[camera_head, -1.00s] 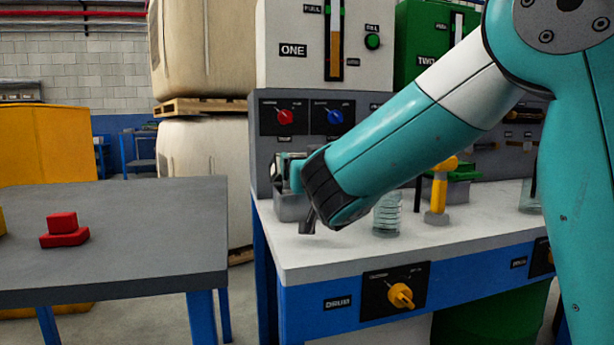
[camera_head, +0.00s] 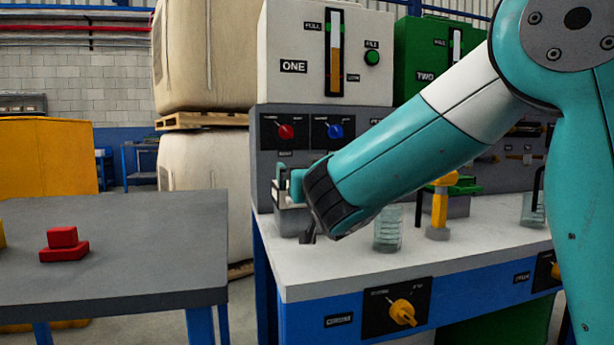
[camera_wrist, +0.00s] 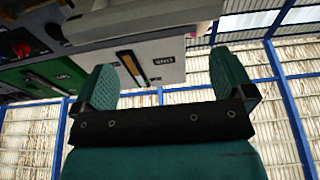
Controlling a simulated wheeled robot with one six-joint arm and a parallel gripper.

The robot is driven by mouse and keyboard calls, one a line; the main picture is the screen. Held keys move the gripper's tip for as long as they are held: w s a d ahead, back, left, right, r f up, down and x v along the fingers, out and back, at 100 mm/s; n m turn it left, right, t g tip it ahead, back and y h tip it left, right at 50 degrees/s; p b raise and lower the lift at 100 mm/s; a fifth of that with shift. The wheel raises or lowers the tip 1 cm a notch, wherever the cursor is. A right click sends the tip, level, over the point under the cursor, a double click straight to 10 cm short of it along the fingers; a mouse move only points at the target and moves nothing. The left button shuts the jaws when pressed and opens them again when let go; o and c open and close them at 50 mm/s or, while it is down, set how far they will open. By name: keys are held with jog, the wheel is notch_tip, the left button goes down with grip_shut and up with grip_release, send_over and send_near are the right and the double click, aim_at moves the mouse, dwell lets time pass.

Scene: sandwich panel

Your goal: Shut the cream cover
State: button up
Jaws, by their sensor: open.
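My gripper (camera_head: 290,183) is at the left end of the white bench, over a small grey bin (camera_head: 291,220). In the wrist view my gripper (camera_wrist: 167,65) has its two teal fingers wide apart with nothing between them. A pale cream slab (camera_wrist: 140,22) fills the top of the wrist view, close beyond the fingers and apart from them. It may be the cream cover, but I cannot tell for certain. In the head view my gripper and forearm hide most of the bin's top, so the cover's angle cannot be told there.
Behind stands a panel with a red knob (camera_head: 286,132) and a blue knob (camera_head: 335,131), under the white ONE tank (camera_head: 293,90). A glass beaker (camera_head: 388,232) and a yellow lever (camera_head: 439,212) stand to the right. A grey table (camera_head: 150,250) holds red blocks (camera_head: 63,246).

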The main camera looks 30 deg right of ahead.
notch_tip(320, 180, up, 19)
jog(key=p, duration=0.6)
jog(key=shift+p, duration=0.4)
jog(key=shift+f, duration=0.1)
jog(key=s+a+f+n+g+y, duration=0.2)
jog(key=s+a+f+g, duration=0.15)
jog(key=f, duration=0.35)
jog(key=s+a+f+n+g+y, duration=0.1)
jog(key=s+a+f+g+y, duration=0.25)
jog(key=f, duration=0.35)
jog(key=s+a+f+n+g+y, duration=0.2)
jog(key=s+a+f+g, duration=0.1)
jog(key=s+f, duration=0.3)
jog(key=s+a+f+n+g, duration=0.2)
jog(key=s+f+g, duration=0.3)
jog(key=s, duration=0.5)
jog(key=s+a+f+n+g, duration=0.2)
jog(key=s+f+g, duration=0.3)
jog(key=s, duration=0.4)
notch_tip(320, 180, up, 31)
jog(key=p, duration=3.1)
jog(key=shift+s+r+y, duration=0.15)
jog(key=shift+r+y, duration=0.05)
jog(key=shift+y, duration=0.25)
